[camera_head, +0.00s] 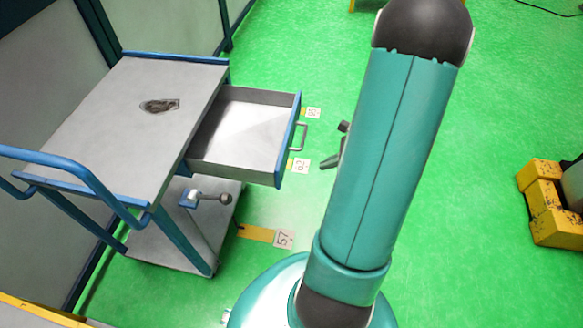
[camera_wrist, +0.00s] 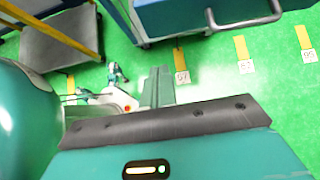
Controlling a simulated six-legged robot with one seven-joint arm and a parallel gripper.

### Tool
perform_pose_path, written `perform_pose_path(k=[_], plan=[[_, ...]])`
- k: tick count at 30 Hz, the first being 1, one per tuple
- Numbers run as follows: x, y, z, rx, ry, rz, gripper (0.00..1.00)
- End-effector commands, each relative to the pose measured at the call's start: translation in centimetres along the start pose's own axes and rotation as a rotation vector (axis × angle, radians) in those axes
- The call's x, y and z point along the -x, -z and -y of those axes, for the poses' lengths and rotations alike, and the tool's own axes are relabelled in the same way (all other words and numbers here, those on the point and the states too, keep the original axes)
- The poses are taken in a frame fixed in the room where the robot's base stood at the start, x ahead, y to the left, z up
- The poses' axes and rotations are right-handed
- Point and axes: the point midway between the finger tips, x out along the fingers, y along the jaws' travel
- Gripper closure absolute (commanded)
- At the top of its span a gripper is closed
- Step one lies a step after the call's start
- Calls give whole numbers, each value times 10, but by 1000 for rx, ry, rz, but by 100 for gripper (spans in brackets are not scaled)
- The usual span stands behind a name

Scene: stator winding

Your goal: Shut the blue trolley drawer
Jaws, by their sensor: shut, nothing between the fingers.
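The blue trolley (camera_head: 130,90) stands at the left in the head view, with a grey top and blue frame. Its drawer (camera_head: 289,143) is pulled well out to the right and looks empty inside. A grey handle (camera_head: 302,137) is on its blue front. In the wrist view the drawer (camera_wrist: 180,20) and its handle (camera_wrist: 245,22) are at the top edge. My gripper (camera_wrist: 157,86) is shut and empty, below the drawer front in that picture and apart from it. In the head view my arm hides most of the gripper; only small dark parts show right of the handle.
A dark oval mark or object (camera_head: 160,105) is on the trolley top. A knobbed lever (camera_head: 210,198) shows below the drawer, above the lower shelf (camera_head: 150,245). A yellow block (camera_head: 550,205) stands at the far right. Green floor with numbered labels is clear around the drawer front.

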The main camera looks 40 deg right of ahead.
Motion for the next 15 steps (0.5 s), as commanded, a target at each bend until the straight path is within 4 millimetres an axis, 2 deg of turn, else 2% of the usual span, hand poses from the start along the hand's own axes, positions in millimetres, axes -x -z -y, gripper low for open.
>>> perform_pose_path(k=[5, 15], plan=[[-13, 3, 1, -17, 3, 5, 100], [-80, 0, 2, -13, -2, 4, 100]])
